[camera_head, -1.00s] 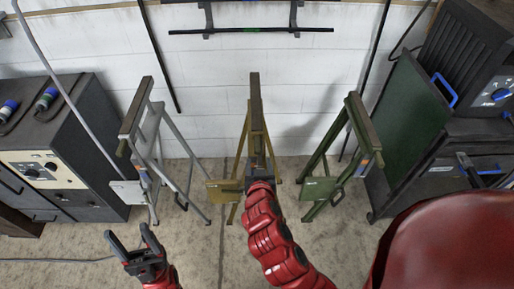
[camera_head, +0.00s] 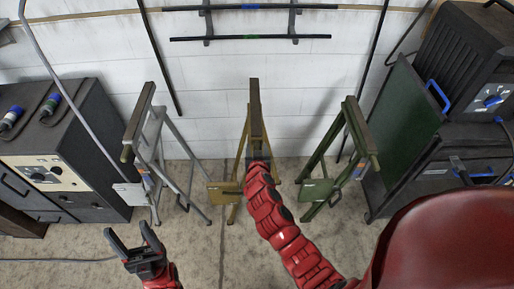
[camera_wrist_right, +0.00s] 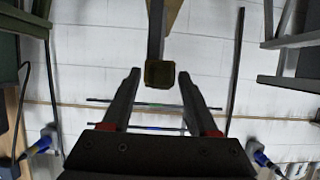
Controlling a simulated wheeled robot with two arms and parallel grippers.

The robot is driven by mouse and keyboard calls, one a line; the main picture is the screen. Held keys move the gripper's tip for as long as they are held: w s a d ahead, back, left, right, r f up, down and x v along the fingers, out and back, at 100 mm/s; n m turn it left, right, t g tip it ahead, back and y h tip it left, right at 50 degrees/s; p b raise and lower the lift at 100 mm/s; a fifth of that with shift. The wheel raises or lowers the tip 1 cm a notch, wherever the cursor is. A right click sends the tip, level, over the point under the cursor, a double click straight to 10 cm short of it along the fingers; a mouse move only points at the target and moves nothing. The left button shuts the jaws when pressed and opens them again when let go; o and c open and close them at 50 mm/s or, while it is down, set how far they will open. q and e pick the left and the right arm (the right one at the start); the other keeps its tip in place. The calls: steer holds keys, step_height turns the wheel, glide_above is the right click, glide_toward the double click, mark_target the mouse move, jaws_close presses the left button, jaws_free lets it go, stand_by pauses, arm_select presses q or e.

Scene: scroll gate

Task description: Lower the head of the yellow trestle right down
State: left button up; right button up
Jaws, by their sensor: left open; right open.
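The yellow trestle (camera_head: 254,112) stands upright in the middle of the head view, its narrow head pointing toward the wall and its splayed legs on the floor. My right gripper (camera_head: 258,157) is at the near end of that head; the arm hides part of the trestle below. In the right wrist view the square end of the yellow head (camera_wrist_right: 159,74) shows between the tips of my open right gripper (camera_wrist_right: 159,82), with gaps on both sides. My left gripper (camera_head: 137,245) is open and empty, low at the left, apart from the trestles.
A grey trestle (camera_head: 139,119) stands to the left and a green trestle (camera_head: 361,127) to the right. Cabinets (camera_head: 45,145) stand at far left, and a dark machine (camera_head: 470,70) at far right. Wall bars (camera_head: 250,38) hang behind. Bare floor (camera_head: 205,262) lies in front.

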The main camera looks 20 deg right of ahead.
jaws_close()
stand_by(0.3)
stand_by(1.1)
